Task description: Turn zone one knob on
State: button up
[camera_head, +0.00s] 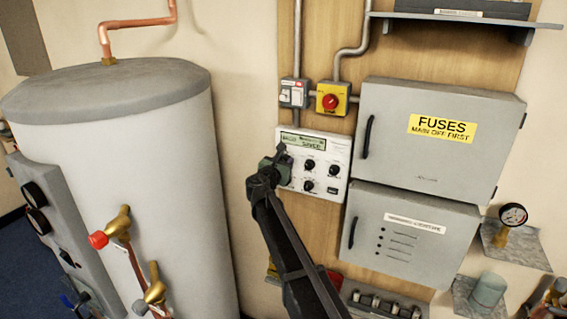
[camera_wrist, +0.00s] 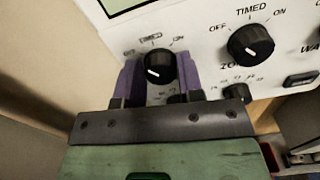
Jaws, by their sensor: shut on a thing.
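A white controller (camera_head: 318,150) with a green display and several black knobs is on the wooden board. My gripper (camera_head: 282,155) is at its left side and covers part of its front. In the wrist view, my gripper's purple fingers (camera_wrist: 160,75) stand on both sides of a black knob (camera_wrist: 158,65) and are shut on it. OFF, TIMED and ON lettering arcs above this knob. Its white mark is on its lower left face; the exact setting is hard to read. Any name below it is hidden by my gripper.
A second knob (camera_wrist: 250,45) with OFF, TIMED and ON is to the right, with cut-off lettering beneath. A grey fuse box (camera_head: 440,125) and a lower grey cabinet (camera_head: 410,240) stand close right. A large cylinder (camera_head: 140,170) is left. A red-yellow switch (camera_head: 331,99) is above.

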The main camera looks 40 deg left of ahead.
jog(key=shift+d+f+m, duration=0.1)
jog(key=shift+m, duration=4)
jog(key=shift+d+f+m, duration=0.1)
jog(key=shift+m, duration=4)
jog(key=o, duration=0.9)
jog(key=shift+s, duration=0.1)
jog(key=v, duration=1)
jog(key=shift+s, duration=0.3)
